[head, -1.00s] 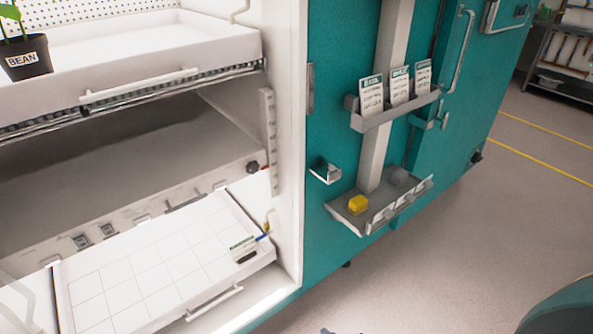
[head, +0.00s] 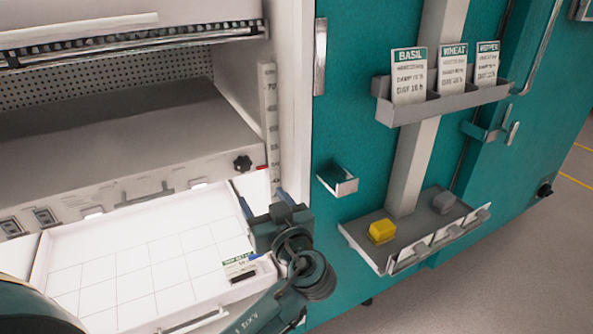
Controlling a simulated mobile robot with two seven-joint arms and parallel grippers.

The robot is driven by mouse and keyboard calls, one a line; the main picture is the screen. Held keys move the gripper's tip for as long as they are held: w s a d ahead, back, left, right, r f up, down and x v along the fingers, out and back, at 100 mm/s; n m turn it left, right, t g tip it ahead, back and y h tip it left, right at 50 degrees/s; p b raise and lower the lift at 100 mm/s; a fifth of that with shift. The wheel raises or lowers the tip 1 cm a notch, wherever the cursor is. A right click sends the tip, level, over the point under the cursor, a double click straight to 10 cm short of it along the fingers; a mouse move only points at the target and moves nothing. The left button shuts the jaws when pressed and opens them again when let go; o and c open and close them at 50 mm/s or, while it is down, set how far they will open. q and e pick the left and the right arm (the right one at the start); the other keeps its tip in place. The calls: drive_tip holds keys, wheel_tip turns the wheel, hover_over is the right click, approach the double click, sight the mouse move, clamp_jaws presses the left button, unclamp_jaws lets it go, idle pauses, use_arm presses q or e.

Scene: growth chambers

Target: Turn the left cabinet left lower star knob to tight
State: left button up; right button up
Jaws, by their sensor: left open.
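One black star knob (head: 243,163) shows at the right end of the panel (head: 100,197) under the middle shelf of the open white cabinet, near the right wall. No other star knob shows, and the panel's left end is out of view. My left gripper (head: 264,202) is open and empty, with its two blue-tipped fingers apart. In the picture it is below and a little right of the knob, in front of the cabinet's right edge. It appears apart from the knob. My right gripper is not in view.
A white gridded tray (head: 100,262) with a label lies below the panel. A height scale (head: 270,120) runs up the right wall. On the teal side are a card holder (head: 440,103) and a small shelf (head: 365,240) with a yellow block (head: 382,231). Grey floor is free at right.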

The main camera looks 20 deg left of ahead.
sight(244, 164)
use_arm(q)
drive_tip(key=shift+n, duration=0.3)
drive_tip(key=x, duration=0.8)
drive_tip(key=r+x, duration=0.1)
drive_tip(key=x, duration=0.4)
drive_tip(key=shift+w, duration=0.1)
drive_tip(key=shift+f, duration=0.1)
drive_tip(key=c, duration=1)
drive_tip(key=shift+o, duration=0.2)
